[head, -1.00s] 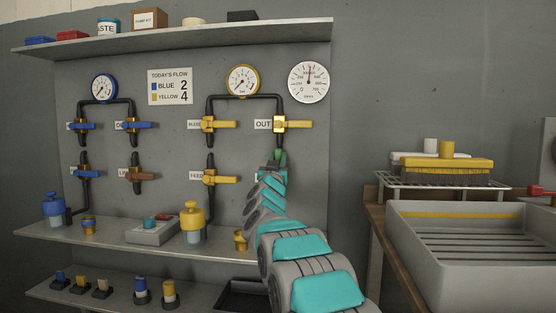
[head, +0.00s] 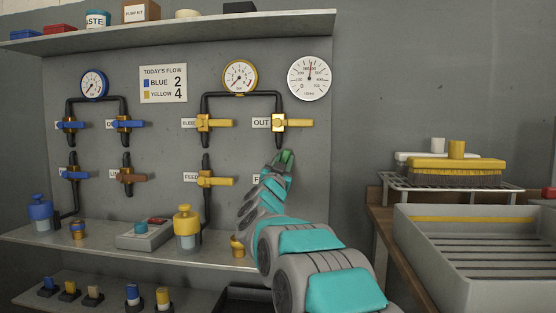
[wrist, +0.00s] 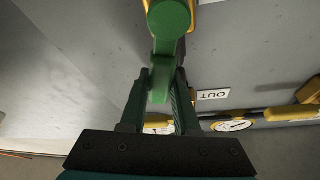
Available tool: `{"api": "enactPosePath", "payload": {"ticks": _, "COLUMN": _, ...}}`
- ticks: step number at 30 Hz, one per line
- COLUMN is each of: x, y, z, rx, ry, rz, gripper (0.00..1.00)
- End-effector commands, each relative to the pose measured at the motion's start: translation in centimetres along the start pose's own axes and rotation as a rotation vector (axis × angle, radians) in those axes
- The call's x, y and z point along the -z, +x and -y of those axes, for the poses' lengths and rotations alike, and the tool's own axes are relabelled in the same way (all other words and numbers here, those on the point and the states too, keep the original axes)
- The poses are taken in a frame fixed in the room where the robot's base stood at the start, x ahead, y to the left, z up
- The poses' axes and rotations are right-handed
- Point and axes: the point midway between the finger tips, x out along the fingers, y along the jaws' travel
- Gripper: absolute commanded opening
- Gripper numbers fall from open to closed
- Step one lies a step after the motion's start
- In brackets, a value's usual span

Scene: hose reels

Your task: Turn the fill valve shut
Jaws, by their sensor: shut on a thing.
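The fill valve shows as a green hub with a short green lever (wrist: 170,22) in the wrist view, at the top middle. The lever reaches from the hub down between the fingers of my gripper (wrist: 162,82), which is shut on it. That view is upside down; the lever points towards the OUT side of the panel. In the head view my gripper (head: 284,160) is below the OUT valve (head: 279,123), in front of the fill valve. It hides most of that valve and of its label, of which an F shows.
The yellow-handled BLEED valve (head: 204,123) and FEED valve (head: 206,181) are to the left. A shelf (head: 100,246) with pump bottles runs below; another shelf (head: 180,32) is above. The wall between is clear.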

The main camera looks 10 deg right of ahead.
Motion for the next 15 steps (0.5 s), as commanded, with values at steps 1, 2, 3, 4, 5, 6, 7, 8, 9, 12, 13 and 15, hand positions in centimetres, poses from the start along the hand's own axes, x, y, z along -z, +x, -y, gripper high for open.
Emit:
{"api": "enactPosePath", "payload": {"ticks": 1, "x": 0.3, "y": -0.2, "z": -0.3, "rx": -0.017, "ry": 0.043, "rz": 0.001, "gripper": 0.00}}
{"api": "enactPosePath", "payload": {"ticks": 2, "x": 0.3, "y": -0.2, "z": -0.5, "rx": -0.028, "ry": 0.069, "rz": 0.002, "gripper": 0.00}}
{"api": "enactPosePath", "payload": {"ticks": 3, "x": 0.2, "y": -0.3, "z": -0.7, "rx": -0.040, "ry": 0.104, "rz": 0.003, "gripper": 0.00}}
{"api": "enactPosePath", "payload": {"ticks": 4, "x": 0.2, "y": -0.3, "z": -0.9, "rx": -0.052, "ry": 0.130, "rz": 0.004, "gripper": 0.00}}
{"api": "enactPosePath", "payload": {"ticks": 5, "x": 0.2, "y": -0.3, "z": -1.2, "rx": -0.063, "ry": 0.157, "rz": 0.004, "gripper": 0.00}}
{"api": "enactPosePath", "payload": {"ticks": 6, "x": 0.1, "y": -0.4, "z": -1.5, "rx": -0.079, "ry": 0.192, "rz": 0.003, "gripper": 0.00}}
{"api": "enactPosePath", "payload": {"ticks": 7, "x": 0.1, "y": -0.4, "z": -1.7, "rx": -0.090, "ry": 0.219, "rz": 0.002, "gripper": 0.00}}
{"api": "enactPosePath", "payload": {"ticks": 8, "x": 0.1, "y": -0.4, "z": -1.9, "rx": -0.101, "ry": 0.244, "rz": 0.002, "gripper": 0.00}}
{"api": "enactPosePath", "payload": {"ticks": 9, "x": 0.0, "y": -0.5, "z": -2.2, "rx": -0.116, "ry": 0.280, "rz": 0.002, "gripper": 0.00}}
{"api": "enactPosePath", "payload": {"ticks": 12, "x": -0.3, "y": -0.6, "z": -2.8, "rx": -0.151, "ry": 0.368, "rz": 0.003, "gripper": 0.00}}
{"api": "enactPosePath", "payload": {"ticks": 13, "x": -0.4, "y": -0.6, "z": -3.1, "rx": -0.162, "ry": 0.395, "rz": 0.003, "gripper": 0.00}}
{"api": "enactPosePath", "payload": {"ticks": 15, "x": -0.6, "y": -0.7, "z": -3.5, "rx": -0.189, "ry": 0.456, "rz": 0.003, "gripper": 0.00}}
